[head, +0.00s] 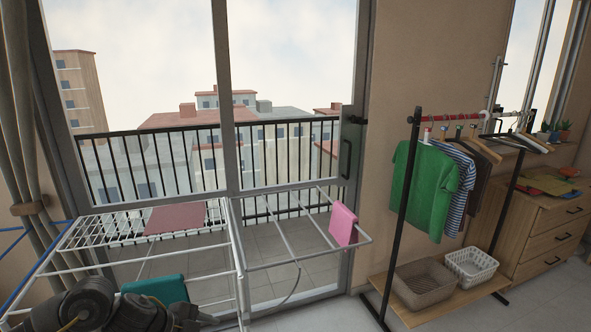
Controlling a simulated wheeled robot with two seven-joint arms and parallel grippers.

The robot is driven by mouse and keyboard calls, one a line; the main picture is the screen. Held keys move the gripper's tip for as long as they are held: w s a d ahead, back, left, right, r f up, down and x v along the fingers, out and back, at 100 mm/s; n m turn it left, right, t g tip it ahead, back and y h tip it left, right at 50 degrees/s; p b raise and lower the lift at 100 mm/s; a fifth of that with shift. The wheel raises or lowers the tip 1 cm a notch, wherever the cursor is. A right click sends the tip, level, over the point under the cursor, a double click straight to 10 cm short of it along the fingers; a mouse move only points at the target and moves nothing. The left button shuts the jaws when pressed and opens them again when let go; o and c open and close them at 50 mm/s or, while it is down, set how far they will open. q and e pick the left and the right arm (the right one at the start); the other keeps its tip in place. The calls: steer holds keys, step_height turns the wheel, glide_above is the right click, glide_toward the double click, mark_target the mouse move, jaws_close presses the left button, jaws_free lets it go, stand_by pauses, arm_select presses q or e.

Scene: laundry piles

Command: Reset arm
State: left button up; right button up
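My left arm comes in at the bottom left, low in front of the white drying rack (240,262). Its dark links are folded there, and the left gripper (205,318) is at the bottom edge. It is small and partly cut off, so I cannot tell whether its fingers are open or shut. A teal cloth (157,289) hangs on the rack just behind and above the arm. My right arm and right gripper are not in view.
A dull red cloth (175,218) lies on the rack and a pink cloth (343,225) hangs at its right end. A clothes rail (404,200) holds a green shirt (424,188) and other garments above two baskets (424,284) (471,267). A wooden dresser (545,230) stands at right. Glass doors are behind.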

arm_select(q)
steer(key=s+d+f+n+t, duration=0.35)
steer(key=s+d+n, duration=0.2)
steer(key=d, duration=0.45)
steer(key=s+a+f+n+g+y, duration=0.25)
steer(key=s+a+f+n, duration=0.35)
steer(key=s, duration=0.6)
steer(key=s+a+f+n+g+y, duration=0.2)
steer(key=s+a+f+n+y, duration=0.15)
steer(key=s+a+n, duration=0.6)
steer(key=s+d+f+m+g, duration=0.1)
steer(key=s+f+m, duration=0.1)
steer(key=f, duration=1.1)
steer(key=s+d+f+m+g, duration=0.1)
steer(key=f+m, duration=0.1)
steer(key=f, duration=1.1)
steer(key=s+a+f, duration=0.3)
steer(key=s+f, duration=1.2)
steer(key=s, duration=0.2)
steer(key=shift+a+f+g+y, duration=0.15)
steer(key=shift+f+g+y, duration=0.25)
